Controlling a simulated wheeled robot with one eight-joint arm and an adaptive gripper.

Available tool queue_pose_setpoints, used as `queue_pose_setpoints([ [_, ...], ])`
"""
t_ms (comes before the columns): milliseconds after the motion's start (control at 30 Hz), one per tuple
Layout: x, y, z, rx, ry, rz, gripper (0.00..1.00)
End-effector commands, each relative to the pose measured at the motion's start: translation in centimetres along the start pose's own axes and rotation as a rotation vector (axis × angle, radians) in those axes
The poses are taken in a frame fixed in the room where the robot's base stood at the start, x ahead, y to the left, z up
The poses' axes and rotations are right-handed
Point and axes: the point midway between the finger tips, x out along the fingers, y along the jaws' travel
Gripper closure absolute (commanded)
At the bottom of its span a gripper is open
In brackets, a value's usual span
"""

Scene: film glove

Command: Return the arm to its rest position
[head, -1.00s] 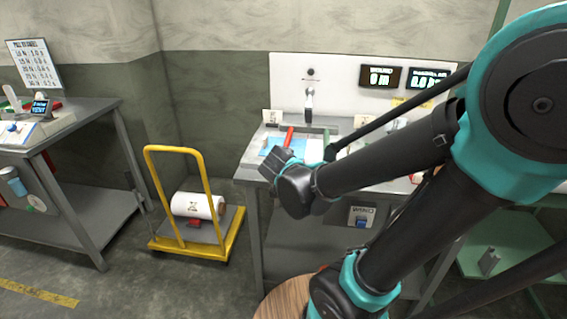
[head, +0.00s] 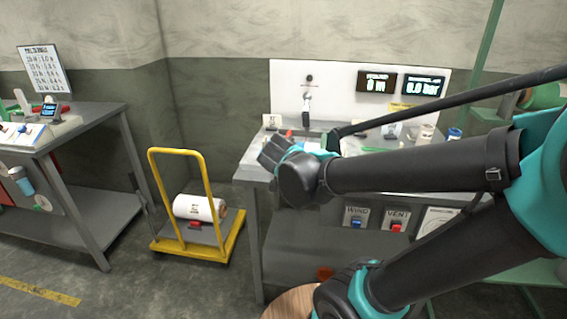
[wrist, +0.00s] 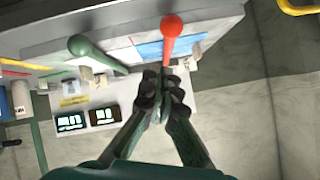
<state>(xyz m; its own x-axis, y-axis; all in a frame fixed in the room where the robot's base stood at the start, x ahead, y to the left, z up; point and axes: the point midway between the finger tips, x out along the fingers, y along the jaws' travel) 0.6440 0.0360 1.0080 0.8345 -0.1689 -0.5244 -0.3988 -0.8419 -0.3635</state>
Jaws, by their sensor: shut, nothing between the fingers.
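My gripper (wrist: 163,110) is shut and empty in the wrist view, its fingertips together in front of the workbench. In the head view my gripper (head: 272,155) is at the left end of my arm, at the front left part of the bench (head: 245,172). A red-knobbed lever (wrist: 171,26) and a green-knobbed lever (wrist: 82,46) show beyond the fingers in the wrist view. The red one looks close to the fingertips, but I cannot tell whether they touch. In the head view my arm and gripper hide most of both levers.
A yellow cart (head: 203,248) carrying a white roll (head: 197,207) stands left of the bench. Another table (head: 100,118) is at far left. A white panel with displays (head: 377,82) rises behind the bench. Floor is free between cart and left table.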

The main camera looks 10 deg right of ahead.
Motion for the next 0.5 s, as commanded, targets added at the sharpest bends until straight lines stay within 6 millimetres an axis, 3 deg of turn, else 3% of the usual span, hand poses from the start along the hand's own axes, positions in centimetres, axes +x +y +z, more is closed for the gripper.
queue_pose_setpoints([
  [300,-3.8,0.3,1.1,-0.002,-0.002,-0.002,1.00],
  [500,-4.9,0.5,1.3,-0.001,-0.002,-0.001,1.00],
])
